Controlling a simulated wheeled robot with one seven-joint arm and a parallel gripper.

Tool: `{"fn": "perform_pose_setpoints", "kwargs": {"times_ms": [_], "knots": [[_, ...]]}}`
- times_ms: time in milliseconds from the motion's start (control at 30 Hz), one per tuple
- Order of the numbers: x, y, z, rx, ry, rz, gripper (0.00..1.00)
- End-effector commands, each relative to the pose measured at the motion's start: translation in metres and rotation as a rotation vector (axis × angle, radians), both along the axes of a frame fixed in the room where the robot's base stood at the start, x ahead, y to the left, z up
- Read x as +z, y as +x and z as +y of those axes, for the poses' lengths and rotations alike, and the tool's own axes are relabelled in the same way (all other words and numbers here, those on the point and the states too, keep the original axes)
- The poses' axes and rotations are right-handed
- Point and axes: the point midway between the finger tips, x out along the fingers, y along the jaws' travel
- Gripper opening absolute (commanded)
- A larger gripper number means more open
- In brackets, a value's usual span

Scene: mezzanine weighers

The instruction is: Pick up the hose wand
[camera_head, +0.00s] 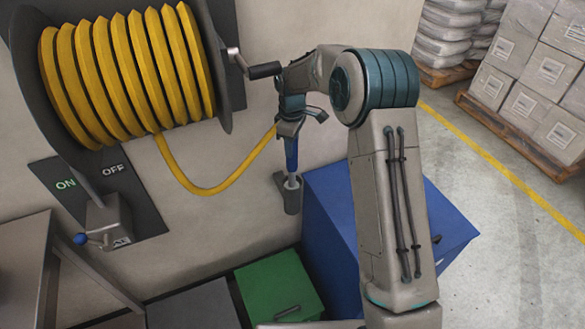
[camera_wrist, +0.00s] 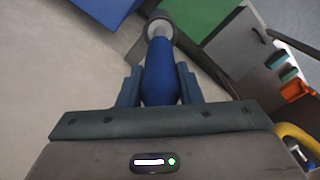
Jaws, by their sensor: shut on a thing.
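The hose wand (camera_head: 291,155) has a blue grip and a pale tip, and hangs upright with its lower end in a grey wall holder (camera_head: 289,196). A yellow hose (camera_head: 215,190) runs from near its top to the reel. My gripper (camera_head: 291,132) is shut around the wand's upper part. In the wrist view the blue grip (camera_wrist: 160,75) lies between the two fingers of my gripper (camera_wrist: 160,88), and its tip points into the round holder (camera_wrist: 159,22).
The large yellow hose reel (camera_head: 125,70) with a crank handle (camera_head: 263,70) is close left of the gripper. Below stand a blue box (camera_head: 325,230) and a green bin (camera_head: 278,287). Stacked cartons (camera_head: 530,75) are far right; open floor lies between.

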Motion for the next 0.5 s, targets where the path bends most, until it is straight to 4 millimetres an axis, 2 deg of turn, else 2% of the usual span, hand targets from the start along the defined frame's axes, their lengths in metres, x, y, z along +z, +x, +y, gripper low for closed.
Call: {"fn": "perform_pose_setpoints", "kwargs": {"times_ms": [267, 500], "knots": [[0.007, 0.001, 0.0, 0.0, 0.0, -0.002, 0.0], [0.039, 0.001, 0.0, -0.001, 0.001, -0.005, 0.0]]}}
